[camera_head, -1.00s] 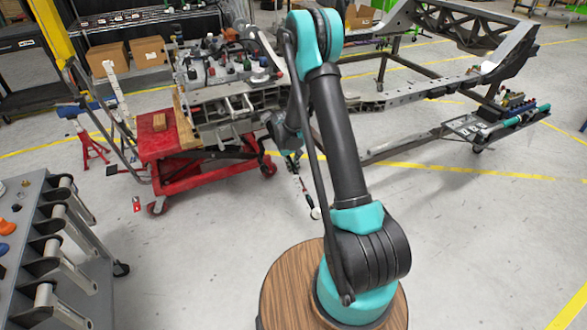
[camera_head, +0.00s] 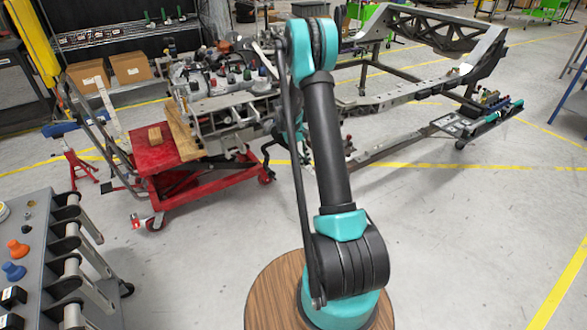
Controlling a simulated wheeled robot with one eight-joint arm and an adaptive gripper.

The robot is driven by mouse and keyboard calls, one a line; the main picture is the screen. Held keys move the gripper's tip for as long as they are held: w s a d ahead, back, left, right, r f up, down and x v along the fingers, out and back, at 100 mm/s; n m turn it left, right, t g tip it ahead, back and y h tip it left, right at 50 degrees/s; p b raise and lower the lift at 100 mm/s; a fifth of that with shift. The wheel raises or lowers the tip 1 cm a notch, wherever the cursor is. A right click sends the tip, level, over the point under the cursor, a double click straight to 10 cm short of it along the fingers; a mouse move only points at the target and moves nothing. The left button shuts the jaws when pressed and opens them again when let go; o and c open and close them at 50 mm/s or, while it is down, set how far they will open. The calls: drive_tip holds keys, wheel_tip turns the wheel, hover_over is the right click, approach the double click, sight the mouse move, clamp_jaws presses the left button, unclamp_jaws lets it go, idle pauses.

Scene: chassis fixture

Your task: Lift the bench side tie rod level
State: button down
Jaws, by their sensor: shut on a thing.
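My arm rises from a round wooden-topped base and covers the middle of the camera_head view. My gripper is hidden behind the arm's links; only some teal and dark parts of my arm's far end show beside the dark link. The tie rod cannot be made out. A small dark and reddish part (camera_head: 347,147) shows just right of my arm near the chassis; I cannot tell whether it belongs to the rod. The chassis frame (camera_head: 395,95) stands behind my arm, reaching to the right.
A red lift cart (camera_head: 172,152) with a wood block (camera_head: 154,134) stands left of my arm. A grey trolley (camera_head: 45,240) with knobs and metal bars is at lower left. A tool tray (camera_head: 455,123) is at right. Floor at lower right is clear.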

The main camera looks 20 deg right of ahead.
drive_tip(key=shift+r+g+h, duration=0.3)
drive_tip(key=shift+r+g, duration=0.3)
drive_tip(key=shift+r, duration=0.65)
drive_tip(key=c, duration=1.5)
unclamp_jaws()
drive_tip(key=v, duration=1.2)
drive_tip(key=shift+d, duration=0.1)
drive_tip(key=shift+s, duration=0.1)
